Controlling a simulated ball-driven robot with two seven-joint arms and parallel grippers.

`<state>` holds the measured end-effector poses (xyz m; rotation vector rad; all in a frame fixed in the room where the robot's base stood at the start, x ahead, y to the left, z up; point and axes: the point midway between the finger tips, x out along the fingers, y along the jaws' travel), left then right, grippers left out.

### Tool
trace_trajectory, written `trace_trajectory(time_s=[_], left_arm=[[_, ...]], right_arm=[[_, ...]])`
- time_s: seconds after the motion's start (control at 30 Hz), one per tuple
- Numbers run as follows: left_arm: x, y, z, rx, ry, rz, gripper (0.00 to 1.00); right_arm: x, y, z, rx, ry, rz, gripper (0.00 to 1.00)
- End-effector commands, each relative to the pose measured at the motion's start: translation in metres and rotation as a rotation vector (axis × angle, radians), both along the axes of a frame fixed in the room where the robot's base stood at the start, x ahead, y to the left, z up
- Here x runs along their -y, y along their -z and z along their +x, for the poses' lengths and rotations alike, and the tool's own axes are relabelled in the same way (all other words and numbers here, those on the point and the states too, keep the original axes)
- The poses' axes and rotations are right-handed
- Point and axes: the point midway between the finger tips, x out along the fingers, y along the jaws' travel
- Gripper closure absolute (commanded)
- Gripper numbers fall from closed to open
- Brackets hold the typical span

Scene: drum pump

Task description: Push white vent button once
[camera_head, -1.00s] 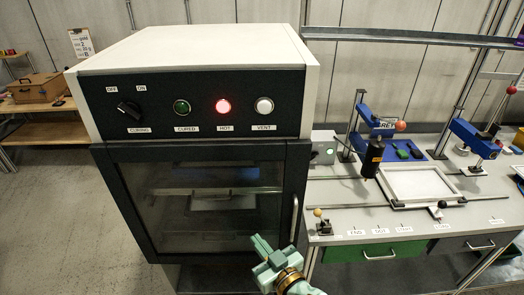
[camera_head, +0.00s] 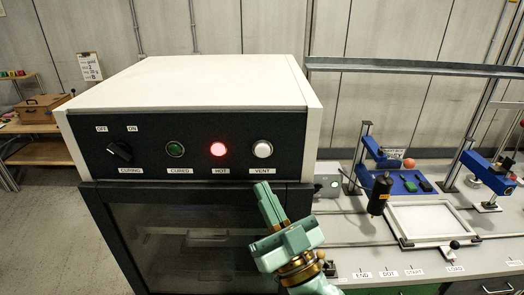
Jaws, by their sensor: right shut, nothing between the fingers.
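The white vent button (camera_head: 262,149) is a round button at the right end of the oven's dark control panel (camera_head: 200,133), above the VENT label. My right gripper (camera_head: 264,190) is pale green and shut, with nothing in it. Its fingertips point up, just below the VENT label in the picture, and do not cover the button. I cannot tell how far the fingertips stand from the panel. My left gripper is not in view.
A glowing red HOT lamp (camera_head: 218,149), a dark green CURED lamp (camera_head: 175,149) and a black CURING knob (camera_head: 119,153) share the panel. The oven door (camera_head: 170,240) is below. A workbench (camera_head: 390,254) with a white-framed tray (camera_head: 430,221) and blue tools stands at right.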

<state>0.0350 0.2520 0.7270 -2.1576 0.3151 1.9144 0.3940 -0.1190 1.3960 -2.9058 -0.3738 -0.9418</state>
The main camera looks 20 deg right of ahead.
Motion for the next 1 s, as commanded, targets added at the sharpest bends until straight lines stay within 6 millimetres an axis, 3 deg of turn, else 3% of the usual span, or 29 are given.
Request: trace_trajectory(time_s=[0.27,0.7,1.0], left_arm=[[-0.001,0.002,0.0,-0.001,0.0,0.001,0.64],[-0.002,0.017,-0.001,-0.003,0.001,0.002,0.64],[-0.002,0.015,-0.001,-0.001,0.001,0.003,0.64]], right_arm=[[0.001,0.001,0.006,-0.001,-0.001,-0.001,1.0],[0.017,0.002,0.061,-0.001,0.001,-0.001,1.0],[0.024,0.0,0.083,-0.001,-0.001,-0.001,1.0]])
